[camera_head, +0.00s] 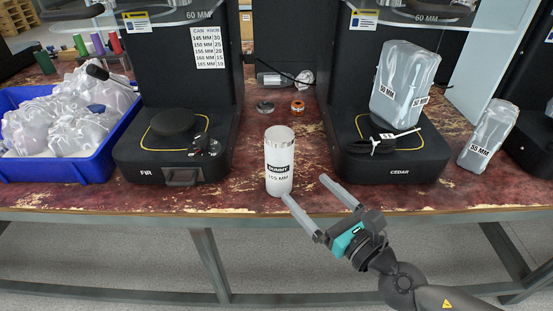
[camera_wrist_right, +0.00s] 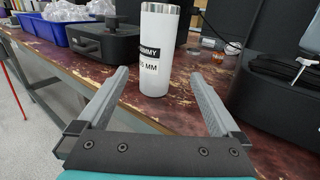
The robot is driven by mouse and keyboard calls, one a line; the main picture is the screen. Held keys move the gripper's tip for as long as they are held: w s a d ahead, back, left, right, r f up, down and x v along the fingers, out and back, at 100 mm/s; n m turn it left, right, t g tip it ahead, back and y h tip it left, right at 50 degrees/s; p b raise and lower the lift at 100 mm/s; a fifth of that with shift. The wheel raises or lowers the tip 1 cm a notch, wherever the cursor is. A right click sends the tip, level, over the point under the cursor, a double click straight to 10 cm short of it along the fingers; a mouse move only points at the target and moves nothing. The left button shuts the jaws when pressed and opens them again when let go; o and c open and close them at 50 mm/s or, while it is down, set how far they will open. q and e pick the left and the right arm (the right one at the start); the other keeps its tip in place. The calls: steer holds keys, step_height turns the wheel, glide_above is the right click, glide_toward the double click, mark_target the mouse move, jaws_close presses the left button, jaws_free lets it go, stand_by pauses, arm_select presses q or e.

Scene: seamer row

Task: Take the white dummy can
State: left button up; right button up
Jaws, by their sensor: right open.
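The white dummy can (camera_head: 279,160) stands upright near the front edge of the worn red table, between the machines marked FIR and CEDAR. Its labels read DUMMY and 155 MM. My right gripper (camera_head: 307,206) is open and empty, in front of the can and slightly to its right, with its fingers pointing toward the table. In the right wrist view the can (camera_wrist_right: 157,55) stands beyond and between the two open fingers (camera_wrist_right: 163,85), not touching them as far as I can tell. My left gripper is in neither view.
The FIR machine (camera_head: 140,158) is left of the can and the CEDAR machine (camera_head: 412,165) is right of it. A blue bin (camera_head: 72,169) of bagged items stands far left. Bagged cans (camera_head: 405,80) are at right. Small rings (camera_head: 297,106) lie behind the can.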

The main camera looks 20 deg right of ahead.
mark_target(289, 172)
steer(key=p+x, duration=0.1)
steer(key=x, duration=0.5)
steer(key=shift+w, duration=0.15)
steer(key=shift+x, duration=0.9)
steer(key=x, duration=0.3)
steer(key=shift+w+a+f, duration=0.15)
steer(key=shift+w+a, duration=0.05)
steer(key=shift+a, duration=0.25)
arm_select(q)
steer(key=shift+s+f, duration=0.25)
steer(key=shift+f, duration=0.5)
arm_select(e)
steer(key=shift+w+a, duration=0.2)
steer(key=shift+w, duration=0.45)
steer(key=shift+c, duration=0.4)
steer(key=c, duration=1.3)
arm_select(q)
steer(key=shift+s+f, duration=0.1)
arm_select(e)
steer(key=shift+c, duration=0.8)
steer(key=shift+r, duration=0.2)
